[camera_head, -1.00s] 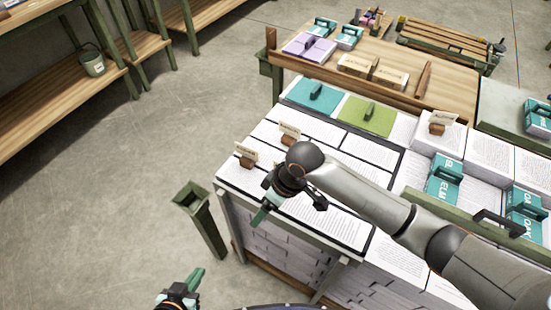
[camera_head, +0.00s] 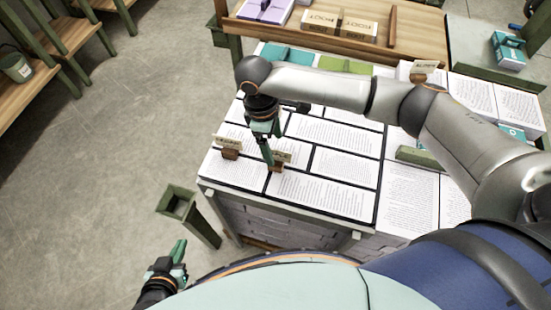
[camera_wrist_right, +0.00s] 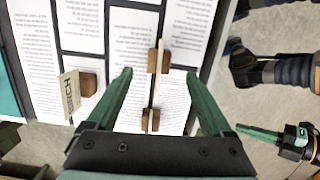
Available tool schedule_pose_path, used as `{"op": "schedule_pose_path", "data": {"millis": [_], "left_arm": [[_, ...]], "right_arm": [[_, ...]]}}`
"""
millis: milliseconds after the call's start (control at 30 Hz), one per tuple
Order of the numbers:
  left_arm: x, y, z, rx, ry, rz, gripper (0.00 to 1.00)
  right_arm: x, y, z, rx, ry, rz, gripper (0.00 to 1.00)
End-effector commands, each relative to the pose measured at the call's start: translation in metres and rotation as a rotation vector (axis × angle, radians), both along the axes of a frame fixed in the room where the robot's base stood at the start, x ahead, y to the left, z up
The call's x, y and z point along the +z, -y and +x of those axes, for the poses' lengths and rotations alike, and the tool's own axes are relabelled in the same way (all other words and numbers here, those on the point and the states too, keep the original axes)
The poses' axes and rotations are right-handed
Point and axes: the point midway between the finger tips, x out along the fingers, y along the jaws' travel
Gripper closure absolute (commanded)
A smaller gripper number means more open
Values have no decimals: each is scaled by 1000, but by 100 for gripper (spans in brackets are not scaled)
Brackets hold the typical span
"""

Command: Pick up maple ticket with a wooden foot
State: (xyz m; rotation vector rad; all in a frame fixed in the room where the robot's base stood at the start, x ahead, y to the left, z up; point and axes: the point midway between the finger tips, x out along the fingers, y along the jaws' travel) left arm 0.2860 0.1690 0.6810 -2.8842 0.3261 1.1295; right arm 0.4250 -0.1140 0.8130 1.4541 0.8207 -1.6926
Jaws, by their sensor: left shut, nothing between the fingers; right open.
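Several paper tickets on wooden feet stand on the printed sheets. In the head view, one ticket (camera_head: 229,147) stands at the front left and another (camera_head: 283,156) just right of my right gripper (camera_head: 268,162). Their lettering is too small to read, so I cannot tell which is maple. In the right wrist view, a ticket reading BEECH (camera_wrist_right: 71,95) is left of the fingers. Two edge-on tickets, a farther one (camera_wrist_right: 159,60) and a nearer one (camera_wrist_right: 150,121), line up with the finger gap. The right gripper is open and empty. My left gripper (camera_head: 180,251) is shut and empty over the floor.
Another ticket (camera_head: 425,69) stands on a paper stack at the back right. Teal (camera_head: 287,54) and green (camera_head: 345,65) items lie at the table's back. A green open post (camera_head: 178,203) stands at the near left.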

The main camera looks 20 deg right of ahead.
Motion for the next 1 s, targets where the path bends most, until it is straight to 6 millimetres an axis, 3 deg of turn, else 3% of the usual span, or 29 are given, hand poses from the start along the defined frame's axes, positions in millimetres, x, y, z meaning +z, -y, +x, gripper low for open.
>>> {"op": "schedule_pose_path", "data": {"millis": [267, 533, 867, 1000], "left_arm": [[-3, 1, 0, 0, -2, -1, 100], [-8, 2, -1, -2, -10, -2, 100], [-6, 4, 1, -5, -6, -5, 100], [-5, 4, 1, -5, -3, -6, 100]], "right_arm": [[-26, 4, -2, -1, -1, 0, 15], [-64, 11, -6, -1, 0, -1, 15], [-70, 12, -6, 1, 2, 1, 15], [-69, 12, -6, 0, 2, 1, 31]]}}
